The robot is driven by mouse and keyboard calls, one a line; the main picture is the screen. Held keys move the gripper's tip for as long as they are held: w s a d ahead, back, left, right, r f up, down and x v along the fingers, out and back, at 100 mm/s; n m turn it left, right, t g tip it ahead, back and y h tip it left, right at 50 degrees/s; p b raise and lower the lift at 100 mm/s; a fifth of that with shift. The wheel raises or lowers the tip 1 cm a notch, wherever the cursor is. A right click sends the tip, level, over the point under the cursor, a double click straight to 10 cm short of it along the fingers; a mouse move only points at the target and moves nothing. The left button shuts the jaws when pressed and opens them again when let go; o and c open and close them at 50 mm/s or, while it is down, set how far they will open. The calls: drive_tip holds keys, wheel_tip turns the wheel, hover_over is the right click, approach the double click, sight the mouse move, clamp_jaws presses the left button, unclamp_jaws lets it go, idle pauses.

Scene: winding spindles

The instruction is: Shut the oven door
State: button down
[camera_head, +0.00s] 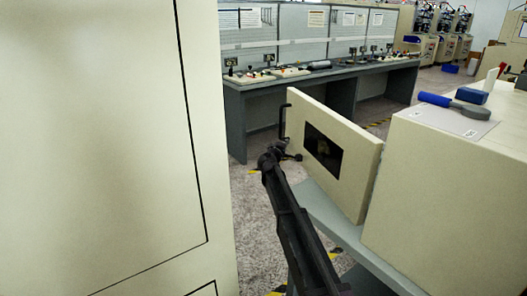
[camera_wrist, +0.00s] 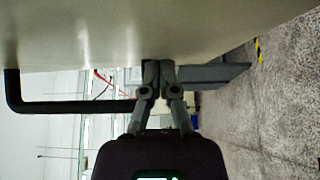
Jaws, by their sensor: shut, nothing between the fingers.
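The oven door (camera_head: 365,165) stands swung open from the oven body (camera_head: 450,200), with a dark window (camera_head: 322,150) in the face I see. Its black bar handle (camera_head: 284,122) sticks out at the door's left edge. My gripper (camera_head: 294,157) is shut and empty, by the door's left edge below the handle. In the wrist view the cream door face (camera_wrist: 120,35) fills the top and the handle (camera_wrist: 70,106) reaches in from the left. The tips of my gripper (camera_wrist: 158,64) are at or very near that face; I cannot tell whether they touch.
A large cream cabinet (camera_head: 100,130) fills the left of the head view. A long grey workbench (camera_head: 300,85) stands behind the door. A blue-handled tool (camera_head: 450,102) lies on the oven's top. Speckled floor (camera_head: 255,215) shows between the cabinet and the door.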

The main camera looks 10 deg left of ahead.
drive_tip(key=shift+w+d+m+g+h, duration=1.15)
drive_tip(key=shift+w+d+h, duration=0.5)
drive_tip(key=shift+d, duration=3.3)
drive_tip(key=shift+w+d+m+g+h, duration=0.85)
drive_tip(key=shift+w+d+m+h, duration=0.7)
drive_tip(key=shift+d, duration=3.35)
drive_tip(key=shift+w+d+m+g+h, duration=1.05)
drive_tip(key=shift+w+d+h, duration=0.75)
drive_tip(key=shift+d, duration=3.15)
drive_tip(key=shift+s+a, duration=0.1)
drive_tip(key=shift+a, duration=0.05)
drive_tip(key=v, duration=0.9)
drive_tip(key=shift+s+a, duration=0.15)
drive_tip(key=shift+a, duration=0.25)
